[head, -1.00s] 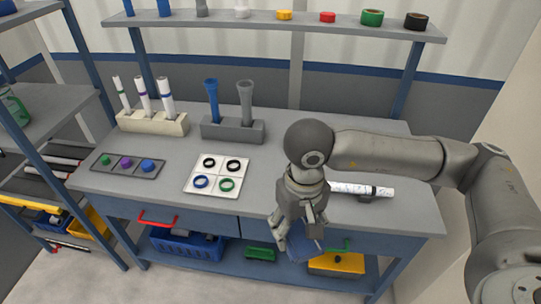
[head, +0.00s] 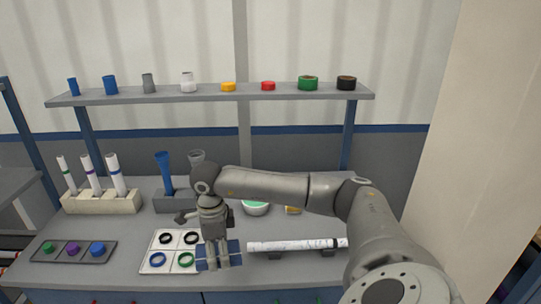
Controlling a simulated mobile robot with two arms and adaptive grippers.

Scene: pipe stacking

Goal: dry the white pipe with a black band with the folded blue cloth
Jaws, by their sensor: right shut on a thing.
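The white pipe (head: 290,245) lies level on low dark supports at the front of the bench, with dark marks along its surface. Its black band is hard to make out near the right end, beside my right arm. My right gripper (head: 217,266) points down and is shut on the folded blue cloth (head: 234,251). My left gripper is not in view.
A cream rack (head: 100,204) holds several white banded pipes at the left. A grey rack (head: 173,203) with blue and grey funnel-topped pipes stands behind my gripper. A green-and-white bowl (head: 256,209) sits behind the pipe. A dark tray (head: 60,259) holds coloured knobs.

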